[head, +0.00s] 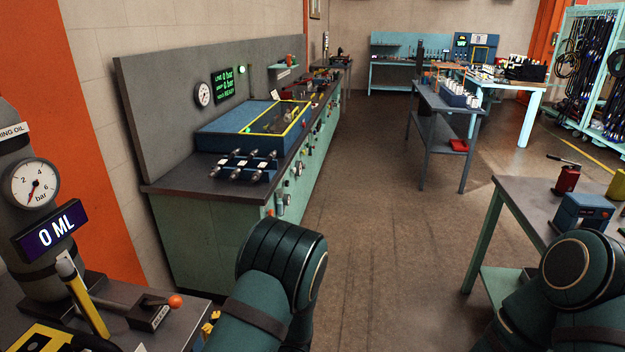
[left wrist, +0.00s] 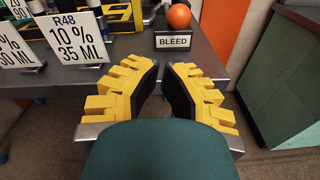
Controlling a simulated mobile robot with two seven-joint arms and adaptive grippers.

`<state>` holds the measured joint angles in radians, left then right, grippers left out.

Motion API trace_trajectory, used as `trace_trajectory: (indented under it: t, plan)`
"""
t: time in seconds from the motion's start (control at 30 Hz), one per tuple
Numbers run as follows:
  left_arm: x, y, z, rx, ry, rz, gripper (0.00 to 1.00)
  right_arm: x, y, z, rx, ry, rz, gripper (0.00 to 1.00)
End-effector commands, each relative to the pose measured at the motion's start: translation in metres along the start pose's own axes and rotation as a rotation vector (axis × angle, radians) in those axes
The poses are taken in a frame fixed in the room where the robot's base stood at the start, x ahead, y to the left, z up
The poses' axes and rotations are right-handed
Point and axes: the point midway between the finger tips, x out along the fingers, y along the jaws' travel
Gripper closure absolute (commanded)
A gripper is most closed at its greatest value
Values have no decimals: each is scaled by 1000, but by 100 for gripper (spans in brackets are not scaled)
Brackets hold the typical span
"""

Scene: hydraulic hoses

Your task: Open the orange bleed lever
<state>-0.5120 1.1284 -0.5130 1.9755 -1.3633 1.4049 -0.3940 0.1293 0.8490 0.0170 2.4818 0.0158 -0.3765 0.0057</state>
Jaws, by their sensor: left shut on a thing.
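The bleed lever ends in an orange ball (head: 175,301) above a small dark block (head: 150,313) on the grey bench at lower left. In the left wrist view the orange ball (left wrist: 179,15) stands behind the BLEED label (left wrist: 173,41), beyond my fingertips and apart from them. My left gripper (left wrist: 164,68) has yellow fingers with dark pads, drawn close at the tips. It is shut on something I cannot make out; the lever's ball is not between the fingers. In the head view only a bit of its yellow fingers (head: 210,325) shows beside my arm. My right gripper is out of view.
A dial gauge (head: 34,185) and a 0 ML display (head: 51,233) stand on the left bench. Near the label are white cards, one reading R48 10% 35 ML (left wrist: 77,37). A long green bench (head: 215,236) lies beyond. The floor between the benches is clear.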

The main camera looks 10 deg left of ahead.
Motion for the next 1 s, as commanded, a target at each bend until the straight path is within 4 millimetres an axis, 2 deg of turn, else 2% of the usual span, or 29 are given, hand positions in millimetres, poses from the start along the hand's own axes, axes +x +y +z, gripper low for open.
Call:
trace_trajectory:
  t: [0.13, 0.23, 0.3, 0.4, 0.5, 0.6, 0.7, 0.8, 1.0]
  plan:
    - [6, 34, -60, -18, 258, 107, 100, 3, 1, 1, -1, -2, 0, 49]
    - [-8, 70, -116, -74, 527, 239, 100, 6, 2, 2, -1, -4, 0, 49]
    - [-28, 93, -152, -143, 722, 348, 100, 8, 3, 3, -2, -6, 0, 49]
    - [-67, 117, -190, -273, 973, 519, 100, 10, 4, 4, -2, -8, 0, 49]
    - [-109, 128, -213, -439, 1189, 699, 100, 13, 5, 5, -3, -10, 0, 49]
    - [-146, 127, -222, -643, 1364, 886, 100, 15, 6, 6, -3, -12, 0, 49]
    - [-172, 116, -221, -873, 1489, 1063, 100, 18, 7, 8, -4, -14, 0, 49]
    - [-184, 102, -214, -1102, 1559, 1210, 100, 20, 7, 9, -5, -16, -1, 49]
    - [-181, 84, -201, -1417, 1587, 1370, 100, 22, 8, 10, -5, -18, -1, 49]
